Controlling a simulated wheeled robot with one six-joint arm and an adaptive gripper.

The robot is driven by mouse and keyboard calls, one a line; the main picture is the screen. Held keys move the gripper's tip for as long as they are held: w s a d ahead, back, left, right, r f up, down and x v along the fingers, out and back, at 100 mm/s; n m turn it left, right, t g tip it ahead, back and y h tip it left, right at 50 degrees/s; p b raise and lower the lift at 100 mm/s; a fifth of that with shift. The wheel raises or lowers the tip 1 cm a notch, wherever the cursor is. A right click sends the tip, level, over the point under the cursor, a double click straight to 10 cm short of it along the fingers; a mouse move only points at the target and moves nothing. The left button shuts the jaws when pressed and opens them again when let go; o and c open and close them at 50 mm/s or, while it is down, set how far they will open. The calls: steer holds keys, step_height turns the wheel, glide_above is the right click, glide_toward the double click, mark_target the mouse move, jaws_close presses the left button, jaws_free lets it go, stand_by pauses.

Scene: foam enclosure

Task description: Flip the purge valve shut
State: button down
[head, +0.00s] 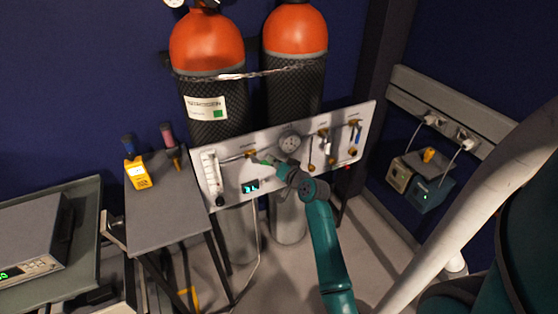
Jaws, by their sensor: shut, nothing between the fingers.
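A white valve panel (228,168) stands in front of two gas cylinders. A brass valve (251,153) sits on its left half, under a small label too small to read. My gripper (266,158) is shut and empty, its tip just right of this brass valve; I cannot tell whether they touch. Farther right are a valve with a light handle (326,141) and a valve with a blue handle (357,132). I cannot read which valve is the purge valve. My gripper and wrist hide part of the panel's middle.
A round gauge (290,141), a flowmeter (210,173) and a green-lit display (250,186) are on the panel. Orange-topped cylinders (207,42) (295,30) are chained behind it. A grey side table (165,215) holding a yellow meter (137,174) stands close at left.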

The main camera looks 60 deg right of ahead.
steer(key=a+f+m+t, duration=0.1)
steer(key=m, duration=0.2)
steer(key=w+f+m+t, duration=0.1)
steer(key=f+m, duration=0.1)
steer(key=m, duration=0.1)
steer(key=a+f+m, duration=0.1)
steer(key=f+m, duration=0.1)
steer(key=m, duration=0.1)
steer(key=shift+w+a+t+y, duration=0.35)
steer(key=shift+t+y, duration=0.05)
steer(key=shift+w+a, duration=0.1)
steer(key=shift+a, duration=0.1)
stand_by(0.4)
